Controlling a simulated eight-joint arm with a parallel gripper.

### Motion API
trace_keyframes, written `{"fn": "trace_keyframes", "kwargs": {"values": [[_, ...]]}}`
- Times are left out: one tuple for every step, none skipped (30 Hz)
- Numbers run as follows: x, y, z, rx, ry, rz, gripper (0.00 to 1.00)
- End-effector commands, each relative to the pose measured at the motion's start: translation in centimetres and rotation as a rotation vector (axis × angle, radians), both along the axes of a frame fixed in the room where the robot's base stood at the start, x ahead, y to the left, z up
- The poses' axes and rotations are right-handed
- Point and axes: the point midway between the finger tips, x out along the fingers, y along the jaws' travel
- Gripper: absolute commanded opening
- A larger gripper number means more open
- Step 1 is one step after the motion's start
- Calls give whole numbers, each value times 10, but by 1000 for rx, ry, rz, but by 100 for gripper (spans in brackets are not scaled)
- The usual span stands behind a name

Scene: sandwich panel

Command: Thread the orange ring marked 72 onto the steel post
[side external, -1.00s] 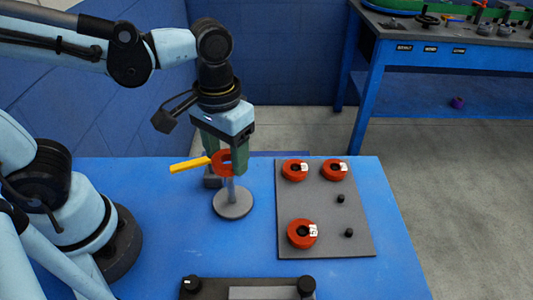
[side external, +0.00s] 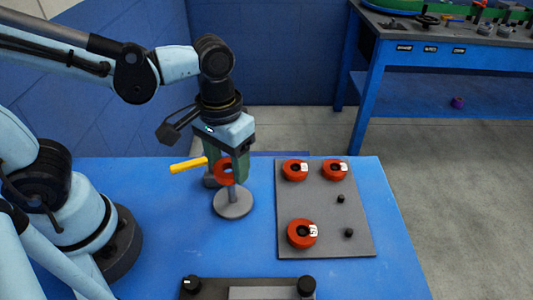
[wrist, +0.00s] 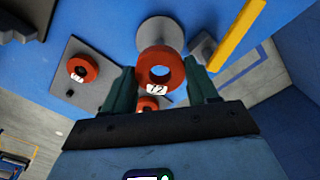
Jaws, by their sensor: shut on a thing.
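My gripper (side external: 225,172) is shut on an orange-red ring (side external: 227,171), held above the table. In the wrist view the ring (wrist: 161,60) sits between the fingertips (wrist: 161,80), and its white label (wrist: 157,89) looks like 72. In the side view the ring is tilted, with its hole partly facing the camera. The steel post (side external: 232,190) rises from a round grey base (side external: 233,207) directly under the ring. Its top is hidden by the ring, so I cannot tell whether it has entered the hole. In the wrist view only the base (wrist: 158,28) shows behind the ring.
A grey panel (side external: 295,205) to the right holds three similar rings (side external: 295,170) (side external: 335,170) (side external: 302,234) and two small black knobs. A yellow bar (side external: 188,165) and a grey block (side external: 211,182) stand close left of the ring. A dark fixture (side external: 210,288) lies in front.

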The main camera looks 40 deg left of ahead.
Motion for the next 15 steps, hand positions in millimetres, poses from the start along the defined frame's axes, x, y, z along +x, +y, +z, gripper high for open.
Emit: {"fn": "trace_keyframes", "kwargs": {"values": [[0,0,0,0,0,0,28],[0,0,0,0,0,0,28],[0,0,0,0,0,0,28],[0,0,0,0,0,0,28],[0,0,0,0,0,0,28],[0,0,0,0,0,0,28],[0,0,-1,0,0,0,28],[0,0,-2,0,0,0,28],[0,0,-3,0,0,0,28],[0,0,-3,0,0,0,28],[0,0,-4,0,0,0,28],[0,0,-5,0,0,0,28],[0,0,-6,0,0,0,28],[0,0,-7,0,0,0,28],[0,0,-8,0,0,0,28]]}}
